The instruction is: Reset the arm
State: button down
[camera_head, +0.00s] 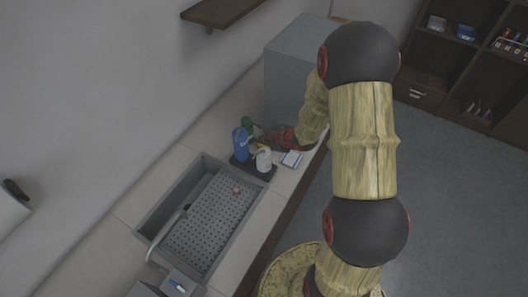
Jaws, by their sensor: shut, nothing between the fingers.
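My arm (362,140) rises on the right of the picture, with wood-patterned links and dark round joints. It bends over at the top and reaches back down to the counter. My gripper (268,138) is small and dark at the end of the red-and-black wrist, low over the counter beside the bottles. It is shut with nothing held. Its fingertips are small here and partly lost against the bottles and the dark tray. My upper arm covers part of the room behind it.
A blue bottle (240,143), a green bottle (247,125) and a white container (264,160) stand close by the gripper, around a dark tray (240,165). A grey box-shaped unit (292,70) stands behind. A sink (205,220) is nearer; shelves (470,60) stand at right.

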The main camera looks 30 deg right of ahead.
dwell(0.5)
jog(key=s+d+f+m+g+h, duration=0.3)
jog(key=s+d+f, duration=0.2)
jog(key=s, duration=0.1)
jog(key=s+d+r+m+g+h+b, duration=0.25)
jog(key=s+r+m, duration=0.2)
jog(key=s, duration=0.35)
jog(key=s+a+r+m+t+y+b, duration=0.1)
jog(key=s+a+r+m+b, duration=0.1)
jog(key=s+a+r+b, duration=0.3)
jog(key=s+a+r+m+t+y+b, duration=0.1)
jog(key=s+a+r+m+y+b, duration=0.1)
jog(key=s+a+r+b, duration=0.4)
jog(key=s+a+b, duration=0.4)
jog(key=a+b, duration=0.1)
jog(key=a, duration=0.3)
jog(key=shift+s+r, duration=0.25)
jog(key=shift+s, duration=0.1)
